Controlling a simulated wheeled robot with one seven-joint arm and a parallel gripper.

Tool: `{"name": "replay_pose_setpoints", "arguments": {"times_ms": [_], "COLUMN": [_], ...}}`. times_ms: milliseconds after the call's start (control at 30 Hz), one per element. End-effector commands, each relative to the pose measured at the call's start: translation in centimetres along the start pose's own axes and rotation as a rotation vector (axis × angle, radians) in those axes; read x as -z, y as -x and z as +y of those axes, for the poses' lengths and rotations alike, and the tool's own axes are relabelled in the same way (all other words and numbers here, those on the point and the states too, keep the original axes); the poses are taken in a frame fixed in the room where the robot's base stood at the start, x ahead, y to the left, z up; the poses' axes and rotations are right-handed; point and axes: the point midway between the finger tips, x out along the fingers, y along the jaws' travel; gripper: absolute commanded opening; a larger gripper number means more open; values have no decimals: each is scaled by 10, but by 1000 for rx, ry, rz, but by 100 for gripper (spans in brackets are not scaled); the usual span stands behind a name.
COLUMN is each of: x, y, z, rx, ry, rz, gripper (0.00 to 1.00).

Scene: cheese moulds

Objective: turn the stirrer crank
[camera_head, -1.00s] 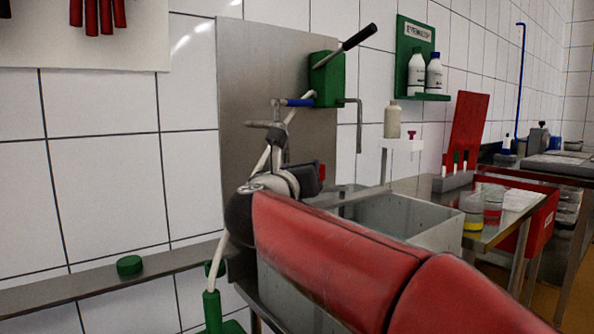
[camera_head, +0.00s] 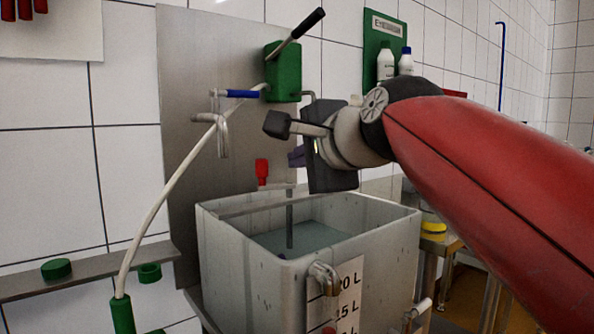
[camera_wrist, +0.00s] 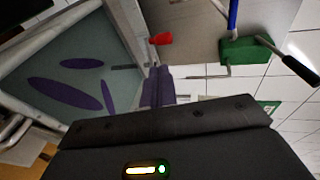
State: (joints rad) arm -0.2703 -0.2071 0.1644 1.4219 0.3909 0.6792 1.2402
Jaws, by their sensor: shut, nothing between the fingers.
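The stirrer crank has a red grip (camera_head: 262,172) on a flat horizontal arm, with a vertical shaft (camera_head: 289,218) going down into the tank (camera_head: 240,262). The red grip also shows in the wrist view (camera_wrist: 162,39), a little beyond my fingers. My gripper (camera_head: 293,157) is shut and empty. In the head view it hangs above the tank, to the right of the red grip and slightly higher, apart from it. The shut purple fingers also show in the wrist view (camera_wrist: 157,74).
A green box (camera_head: 283,72) with a black-handled lever is on the metal panel (camera_head: 190,140) behind. A pale hose (camera_head: 158,205) runs up at the left. The open tank holds liquid, with a volume scale (camera_head: 345,295) in front. A shelf (camera_head: 90,273) is at left.

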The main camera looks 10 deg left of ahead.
Motion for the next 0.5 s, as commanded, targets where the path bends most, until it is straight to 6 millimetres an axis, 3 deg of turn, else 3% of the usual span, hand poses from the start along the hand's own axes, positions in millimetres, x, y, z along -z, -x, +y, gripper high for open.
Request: {"name": "replay_pose_setpoints", "arguments": {"times_ms": [167,500], "x": [2,2], "y": [-8,-76], "z": [5,7], "rx": [-29,-28], "ry": [18,15], "rz": [6,3], "gripper": [0,0]}}
